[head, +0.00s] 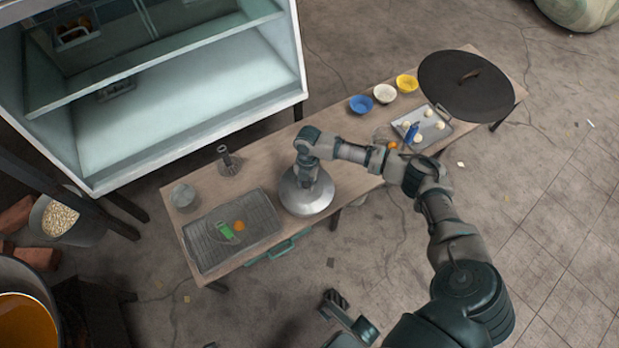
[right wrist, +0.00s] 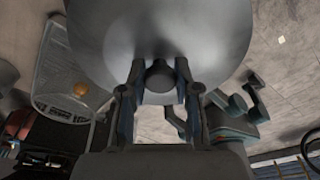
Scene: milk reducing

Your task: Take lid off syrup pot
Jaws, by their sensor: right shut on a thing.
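My right gripper (head: 307,172) is shut on the dark knob (right wrist: 159,76) of a grey metal domed lid (head: 300,198). The lid is at the middle of the wooden table, near its front edge. I cannot tell whether it touches the tabletop. In the right wrist view the lid (right wrist: 150,30) fills the top, with a finger on each side of the knob. An uncovered pot with amber liquid (head: 22,322) stands at the lower left, cut off by the frame edge. Part of my left gripper (head: 347,314) shows at the bottom; its jaws are unclear.
On the table (head: 345,125) are a ribbed tray (head: 200,258) with an orange item, a metal canister (head: 183,197), small bowls (head: 385,93), a sweets tray (head: 440,133) and a large black disc (head: 450,95). A glass-fronted cabinet (head: 200,140) stands behind.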

